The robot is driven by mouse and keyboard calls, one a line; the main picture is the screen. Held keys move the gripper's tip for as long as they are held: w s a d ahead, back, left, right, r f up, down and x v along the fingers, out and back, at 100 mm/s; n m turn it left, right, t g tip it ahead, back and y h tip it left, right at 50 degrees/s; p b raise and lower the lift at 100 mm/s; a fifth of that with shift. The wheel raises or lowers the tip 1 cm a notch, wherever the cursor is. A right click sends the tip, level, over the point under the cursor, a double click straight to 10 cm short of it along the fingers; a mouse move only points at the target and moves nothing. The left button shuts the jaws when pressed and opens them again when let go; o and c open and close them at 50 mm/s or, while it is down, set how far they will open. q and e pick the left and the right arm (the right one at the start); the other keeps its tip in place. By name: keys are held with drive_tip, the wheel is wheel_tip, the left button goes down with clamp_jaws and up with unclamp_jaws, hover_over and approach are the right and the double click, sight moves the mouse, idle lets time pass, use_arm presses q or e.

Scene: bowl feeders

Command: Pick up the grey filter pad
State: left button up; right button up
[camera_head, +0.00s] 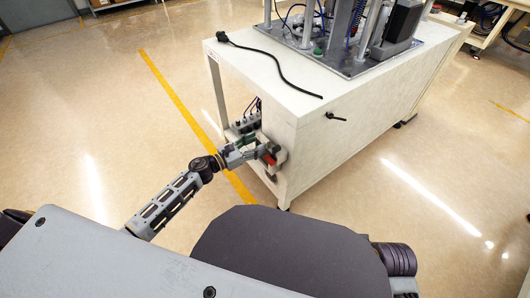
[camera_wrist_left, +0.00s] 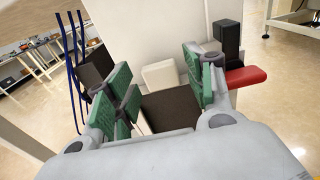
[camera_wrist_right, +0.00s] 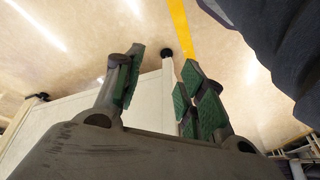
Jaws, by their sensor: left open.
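My left gripper (camera_head: 262,152) is at the open lower end of the white bench cabinet. In the left wrist view its green-padded fingers (camera_wrist_left: 156,72) are apart. A dark grey-brown flat-faced block (camera_wrist_left: 168,112) shows between and below them; it looks like the filter pad, but I cannot be sure. I cannot tell whether the fingers touch it. In the head view the pad cannot be made out behind the gripper. My right gripper (camera_wrist_right: 163,64) is open and empty, with the white bench and floor beyond it.
The white bench (camera_head: 340,125) carries machinery on a grey plate and a black cable (camera_head: 270,60). Close to the left gripper are a red handle (camera_wrist_left: 246,77), a pale block (camera_wrist_left: 160,74), dark blocks (camera_wrist_left: 96,66) and blue tubes (camera_wrist_left: 74,62). The floor left of the bench is clear.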

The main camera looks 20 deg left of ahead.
sight(263, 140)
use_arm(q)
drive_tip(key=shift+w, duration=0.1)
use_arm(e)
drive_tip(key=shift+w, duration=0.2)
use_arm(q)
drive_tip(key=shift+w+d, duration=0.15)
drive_tip(key=shift+w+d+f, duration=0.2)
drive_tip(key=shift+w+d, duration=0.1)
drive_tip(key=shift+w, duration=0.2)
drive_tip(key=shift+w+d+f+b, duration=0.15)
drive_tip(key=shift+w+d+b, duration=0.2)
drive_tip(key=shift+w+b, duration=0.15)
drive_tip(key=shift+w+d, duration=0.2)
drive_tip(key=shift+w, duration=0.15)
drive_tip(key=shift+w+d, duration=0.45)
drive_tip(key=shift+w, duration=0.05)
use_arm(e)
drive_tip(key=shift+a+f, duration=0.2)
drive_tip(key=shift+f, duration=0.4)
drive_tip(key=shift+a+f, duration=0.2)
drive_tip(key=shift+f, duration=0.35)
drive_tip(key=shift+w, duration=0.15)
use_arm(q)
drive_tip(key=c, duration=0.9)
use_arm(e)
drive_tip(key=shift+d, duration=0.1)
